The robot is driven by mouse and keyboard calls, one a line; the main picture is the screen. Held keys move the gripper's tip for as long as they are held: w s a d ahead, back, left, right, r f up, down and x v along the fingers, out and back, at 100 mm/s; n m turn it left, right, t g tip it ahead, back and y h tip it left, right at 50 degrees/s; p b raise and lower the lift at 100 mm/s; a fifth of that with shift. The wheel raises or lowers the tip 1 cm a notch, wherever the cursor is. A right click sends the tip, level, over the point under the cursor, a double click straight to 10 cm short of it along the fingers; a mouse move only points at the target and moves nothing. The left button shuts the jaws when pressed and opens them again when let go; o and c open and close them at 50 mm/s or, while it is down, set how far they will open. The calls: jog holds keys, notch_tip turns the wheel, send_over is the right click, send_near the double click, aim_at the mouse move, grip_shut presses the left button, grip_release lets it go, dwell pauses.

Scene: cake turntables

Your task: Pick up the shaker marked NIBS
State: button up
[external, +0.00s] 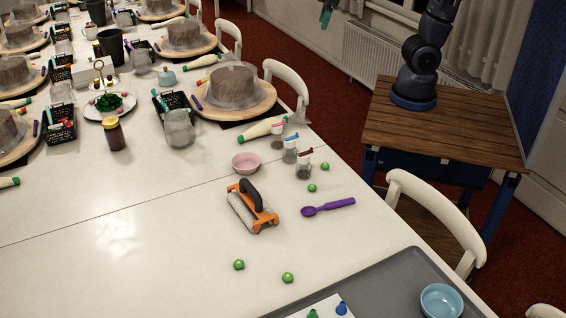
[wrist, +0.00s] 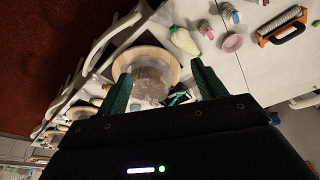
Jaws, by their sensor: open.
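In the wrist view, two shakers (wrist: 205,28) (wrist: 229,14) show near the top. My gripper (external: 326,14) hangs at the top of the external view, well away from the shakers. In the wrist view its green fingers (wrist: 162,68) are spread and empty.
A piping bag (external: 262,129) and a cake on a turntable (external: 262,104) are behind. White chairs (external: 438,215) line the edge.

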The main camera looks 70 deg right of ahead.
jog(key=w+a+f+n+g, duration=0.15)
jog(key=a+f, duration=0.35)
jog(key=a, duration=0.5)
jog(key=w+a+f+n, duration=0.2)
jog(key=a+f, duration=0.3)
jog(key=a, duration=0.5)
jog(key=shift+n+g+h, duration=0.5)
jog(key=shift+n+g, duration=0.05)
jog(key=shift+n, duration=0.4)
jog(key=s+a+f, duration=0.2)
jog(key=a+f, duration=0.2)
jog(key=a, duration=0.1)
jog(key=s+a+f, duration=0.2)
jog(key=a+f, duration=0.3)
jog(key=a, duration=0.1)
jog(key=s+a+f, duration=0.2)
jog(key=a+f, duration=0.3)
jog(key=shift+s+a+f, duration=0.1)
jog(key=shift+a+f, duration=0.05)
jog(key=shift+f, duration=0.1)
send_over(304, 153)
jog(key=f, duration=0.4)
jog(key=shift+w+f, duration=0.2)
jog(key=shift+f, duration=0.2)
jog(key=shift+s+a+f, duration=0.1)
jog(key=shift+f, duration=1.25)
jog(key=shift+s+a+f, duration=0.1)
jog(key=shift+f, duration=1.2)
jog(key=shift+d, duration=0.1)
jog(key=shift+c, duration=0.2)
